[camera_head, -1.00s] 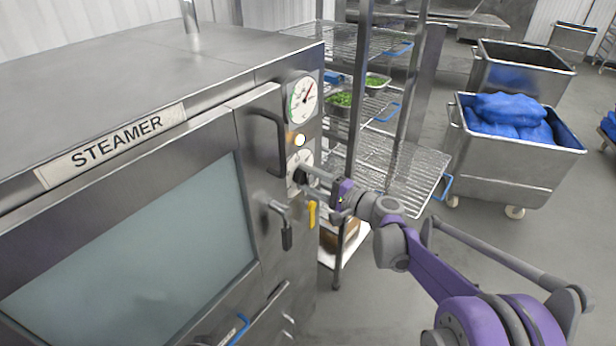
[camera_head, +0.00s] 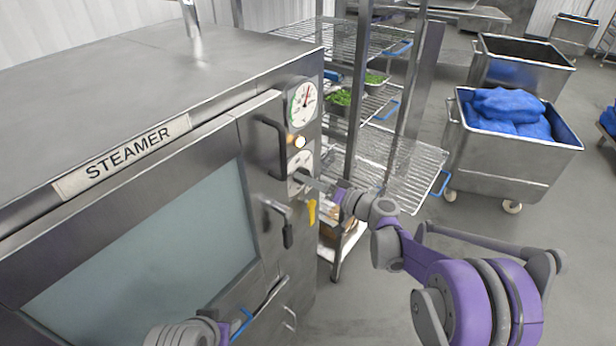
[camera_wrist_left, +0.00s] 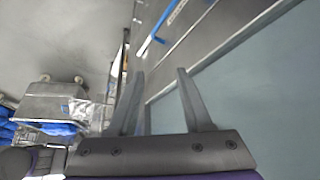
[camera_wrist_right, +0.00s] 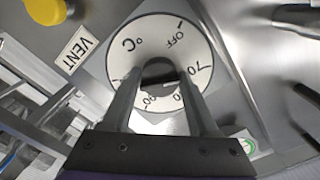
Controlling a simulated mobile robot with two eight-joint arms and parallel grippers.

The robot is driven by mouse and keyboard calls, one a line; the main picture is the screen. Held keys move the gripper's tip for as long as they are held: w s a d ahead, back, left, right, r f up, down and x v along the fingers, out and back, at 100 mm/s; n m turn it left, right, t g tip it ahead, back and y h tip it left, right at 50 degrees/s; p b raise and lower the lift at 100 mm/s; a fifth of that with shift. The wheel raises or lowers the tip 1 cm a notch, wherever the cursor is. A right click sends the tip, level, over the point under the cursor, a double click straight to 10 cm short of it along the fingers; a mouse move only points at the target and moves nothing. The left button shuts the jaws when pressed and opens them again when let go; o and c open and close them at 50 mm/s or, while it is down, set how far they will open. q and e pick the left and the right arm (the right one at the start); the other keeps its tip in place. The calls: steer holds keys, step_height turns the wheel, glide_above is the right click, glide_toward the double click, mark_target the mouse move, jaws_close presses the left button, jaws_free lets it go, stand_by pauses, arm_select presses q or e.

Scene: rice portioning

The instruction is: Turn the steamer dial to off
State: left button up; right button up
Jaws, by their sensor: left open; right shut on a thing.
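The steamer (camera_head: 150,190) is a large steel cabinet on the left of the head view, with a glass door. Its dial (camera_head: 304,160) is on the right front strip, below a round gauge (camera_head: 303,101) and a lit orange lamp (camera_head: 298,141). In the right wrist view the white dial face (camera_wrist_right: 200,45) shows OFF at upper right and numbers lower down. My right gripper (camera_wrist_right: 158,80) is shut on the dark knob (camera_wrist_right: 158,72), its fingers hiding part of it. My left gripper (camera_wrist_left: 158,85) is open and empty in front of the steamer door.
A yellow valve handle (camera_head: 311,212) and a VENT label (camera_wrist_right: 80,48) are close to the dial. Door handles stick out beside it. A wire rack (camera_head: 385,165) stands right of the steamer. A steel bin (camera_head: 510,165) with blue bags stands farther right.

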arm_select(q)
steer(key=shift+w+r+p, duration=0.55)
steer(key=shift+w+r, duration=0.1)
steer(key=shift+r, duration=0.35)
arm_select(e)
steer(key=n, duration=1.1)
steer(key=shift+w+d, duration=0.1)
steer(key=o, duration=1.4)
steer(key=shift+c, duration=0.2)
